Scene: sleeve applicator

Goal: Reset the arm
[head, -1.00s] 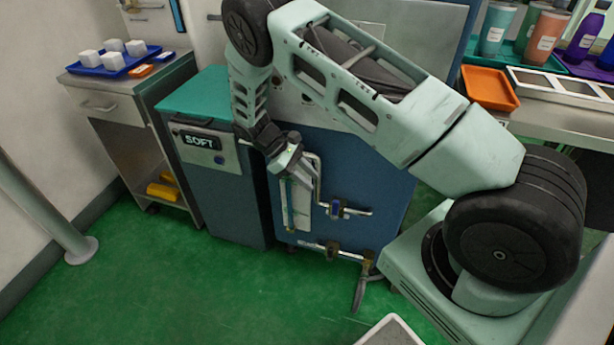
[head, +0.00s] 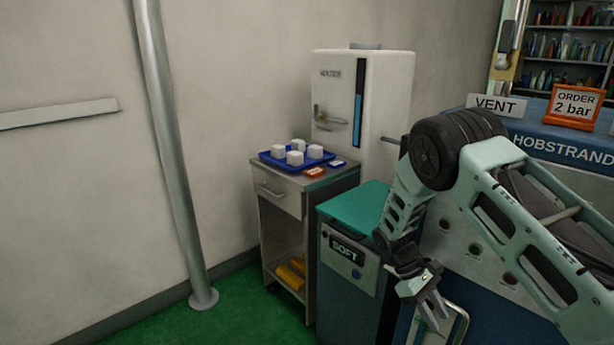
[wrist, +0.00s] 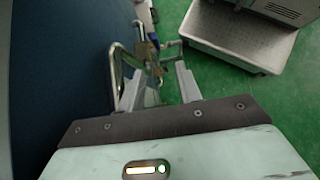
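My gripper (head: 434,314) hangs at the end of my folded arm in the head view, beside the front of the SOFT cabinet. Its fingers point down. In the wrist view its two fingers (wrist: 158,86) are spread apart with nothing held between them. A bent metal handle (wrist: 114,75) lies beyond and just left of the left finger. It also shows near the gripper in the head view (head: 461,328). Whether a finger touches it, I cannot tell.
The SOFT cabinet (head: 342,295) has a teal top. Left of it stands a drawer cart (head: 280,198) bearing a blue tray (head: 268,159) with white cubes. A WATER unit (head: 390,85) and a pole (head: 170,130) stand nearby. A grey tray (wrist: 225,48) lies on the green floor.

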